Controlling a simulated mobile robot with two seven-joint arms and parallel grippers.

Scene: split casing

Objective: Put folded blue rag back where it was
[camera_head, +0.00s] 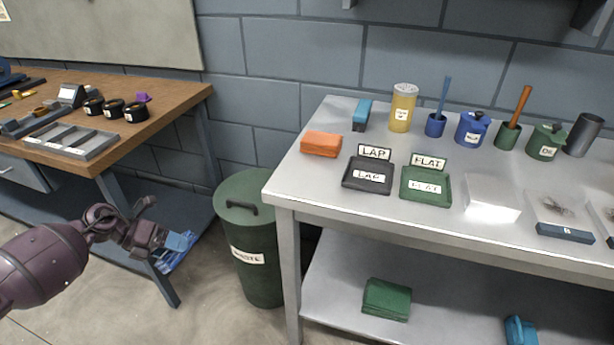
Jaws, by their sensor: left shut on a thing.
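My left gripper (163,243) reaches in from the left, low over the floor between the wooden bench and the green bin. It is shut on the folded blue rag (178,252), which sticks out beyond the fingers, partly hidden by them. The rag is clear of the metal table. An orange folded rag (321,144) lies at the metal table's left edge. A green folded rag (387,300) lies on the lower shelf (340,275). My right gripper is not in view.
The lidded green waste bin (254,255) stands left of the metal table (330,110). Trays marked LAP (369,174) and FLAT (426,184) sit on the tabletop, with jars and pots behind. Another blue object (520,331) is on the lower shelf, cut off by the frame. Bare shelf lies left of the green rag.

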